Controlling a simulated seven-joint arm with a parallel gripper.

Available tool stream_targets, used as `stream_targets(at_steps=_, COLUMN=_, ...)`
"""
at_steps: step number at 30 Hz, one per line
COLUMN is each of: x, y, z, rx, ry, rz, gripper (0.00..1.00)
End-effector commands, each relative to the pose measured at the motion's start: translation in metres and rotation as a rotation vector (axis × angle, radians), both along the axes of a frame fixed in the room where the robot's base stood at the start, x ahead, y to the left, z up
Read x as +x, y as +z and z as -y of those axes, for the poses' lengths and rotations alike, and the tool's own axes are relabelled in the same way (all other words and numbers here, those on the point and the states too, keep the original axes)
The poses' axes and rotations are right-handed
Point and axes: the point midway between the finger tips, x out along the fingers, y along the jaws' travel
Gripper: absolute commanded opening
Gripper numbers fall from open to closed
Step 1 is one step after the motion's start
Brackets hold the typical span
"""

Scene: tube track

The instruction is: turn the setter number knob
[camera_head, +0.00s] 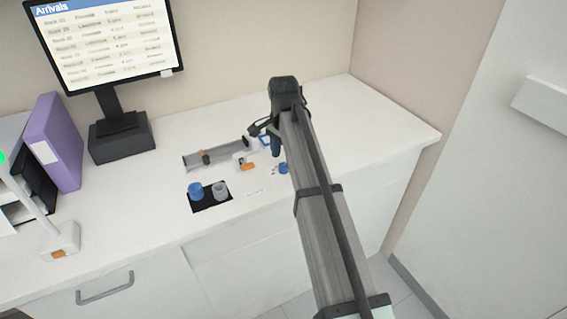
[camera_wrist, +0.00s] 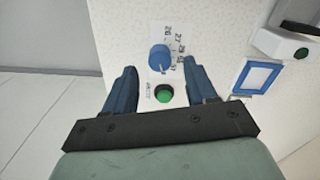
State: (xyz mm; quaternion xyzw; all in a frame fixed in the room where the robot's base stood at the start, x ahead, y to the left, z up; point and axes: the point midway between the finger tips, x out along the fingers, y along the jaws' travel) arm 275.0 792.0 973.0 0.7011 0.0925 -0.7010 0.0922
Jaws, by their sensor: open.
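The setter number knob (camera_wrist: 159,57) is a blue round knob on a white surface in the wrist view. Printed numbers (camera_wrist: 178,46) sit beside it, partly too small to read. In the head view the knob (camera_head: 283,168) shows just beside my arm, near the gripper. My gripper (camera_wrist: 160,67) is open, with one dark blue finger on each side of the knob's line and nothing held between them. The picture does not show clearly how far the fingertips are above the knob. In the head view my gripper (camera_head: 275,146) points down over the counter.
A green button (camera_wrist: 164,94) sits near the knob, between the fingers. A blue-framed square (camera_wrist: 240,78) and a white box (camera_wrist: 285,42) lie to the right. In the head view a track (camera_head: 222,153) and a black mat (camera_head: 211,208) with blue and grey cups are left of my arm.

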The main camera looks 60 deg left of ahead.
Motion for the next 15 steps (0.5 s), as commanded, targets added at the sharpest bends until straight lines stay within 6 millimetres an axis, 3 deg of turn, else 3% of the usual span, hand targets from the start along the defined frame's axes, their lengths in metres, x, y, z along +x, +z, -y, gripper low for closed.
stream_targets(at_steps=6, x=0.000, y=-0.026, z=0.001, rx=-0.001, ry=0.000, rz=0.000, gripper=0.56)
stream_targets(at_steps=15, x=0.000, y=-0.035, z=0.000, rx=0.000, ry=0.000, rz=0.000, gripper=0.56)
